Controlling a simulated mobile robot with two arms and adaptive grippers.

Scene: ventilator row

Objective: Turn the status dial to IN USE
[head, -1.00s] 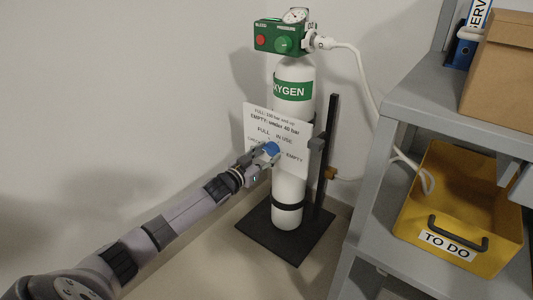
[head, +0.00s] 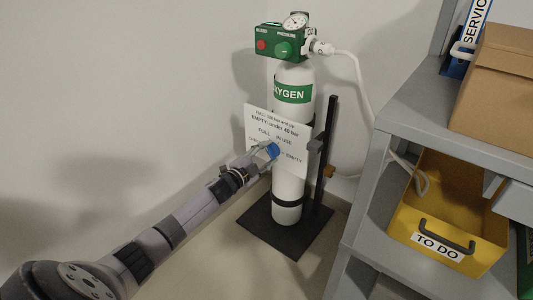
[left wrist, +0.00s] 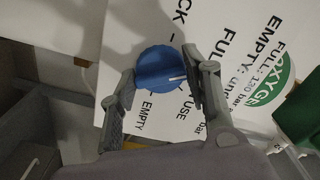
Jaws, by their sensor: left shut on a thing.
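The blue status dial (head: 272,151) sits on a white printed card (head: 296,166) on the front of the oxygen cylinder (head: 290,192). My left gripper (head: 264,154) is shut on the dial. In the left wrist view the dial (left wrist: 152,66) shows between the two fingers of my left gripper (left wrist: 163,84). EMPTY is printed below the dial. The word at the top is partly cut off. My right gripper is not in view.
A green regulator box (head: 281,44) with a gauge (head: 296,21) tops the cylinder. A dark post (head: 326,155) stands right of it on a black base (head: 262,229). A grey shelf (head: 405,110) at right holds a yellow TO DO bin (head: 478,215). A white hose hangs between.

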